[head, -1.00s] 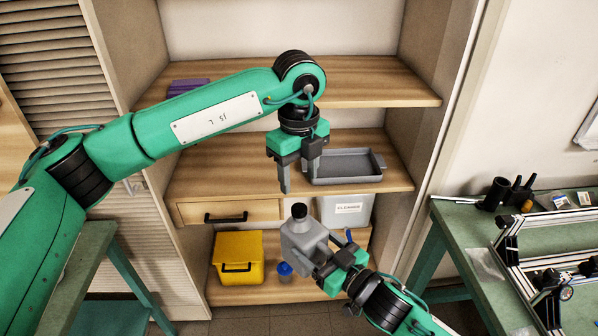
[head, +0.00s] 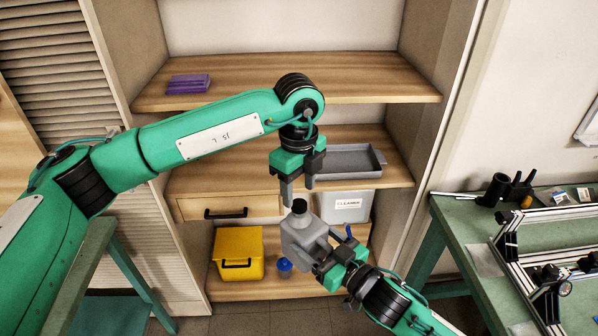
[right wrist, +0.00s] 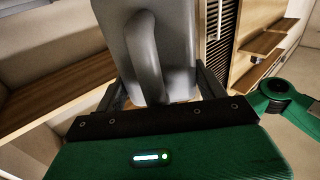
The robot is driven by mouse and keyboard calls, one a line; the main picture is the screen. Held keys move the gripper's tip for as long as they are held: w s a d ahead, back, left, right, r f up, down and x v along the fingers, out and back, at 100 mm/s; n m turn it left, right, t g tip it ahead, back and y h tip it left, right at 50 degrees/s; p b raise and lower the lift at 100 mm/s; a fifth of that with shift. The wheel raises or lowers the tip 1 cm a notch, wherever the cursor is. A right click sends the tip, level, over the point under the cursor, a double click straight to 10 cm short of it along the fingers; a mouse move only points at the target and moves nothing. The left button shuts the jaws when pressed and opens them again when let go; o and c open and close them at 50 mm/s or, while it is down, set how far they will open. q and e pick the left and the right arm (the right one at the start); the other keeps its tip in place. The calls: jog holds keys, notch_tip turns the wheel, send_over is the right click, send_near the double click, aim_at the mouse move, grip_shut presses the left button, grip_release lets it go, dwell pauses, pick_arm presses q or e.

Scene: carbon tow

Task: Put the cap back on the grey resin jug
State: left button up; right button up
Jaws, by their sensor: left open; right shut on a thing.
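The grey resin jug (head: 304,238) is held in the air in front of the shelves, slightly tilted. My right gripper (head: 328,262) is shut on it from the lower right. In the right wrist view, the jug's grey body and handle (right wrist: 150,55) stand between my fingers. A black cap (head: 299,206) sits at the top of the jug's neck; I cannot tell whether it is seated tight. My left gripper (head: 298,195) is open, pointing down just above the cap, with one finger to each side. I cannot tell whether the fingers touch it.
Behind are a grey tray (head: 349,160), a white labelled bin (head: 344,207), a yellow box (head: 238,252) and a small blue-lidded container (head: 284,267) on the shelves. Purple items (head: 188,84) lie on the upper shelf. A green bench (head: 450,215) with metal frames stands at right.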

aim_at(299, 203)
pick_arm(q)
jog(key=shift+f, duration=1.65)
jog(key=c, duration=1)
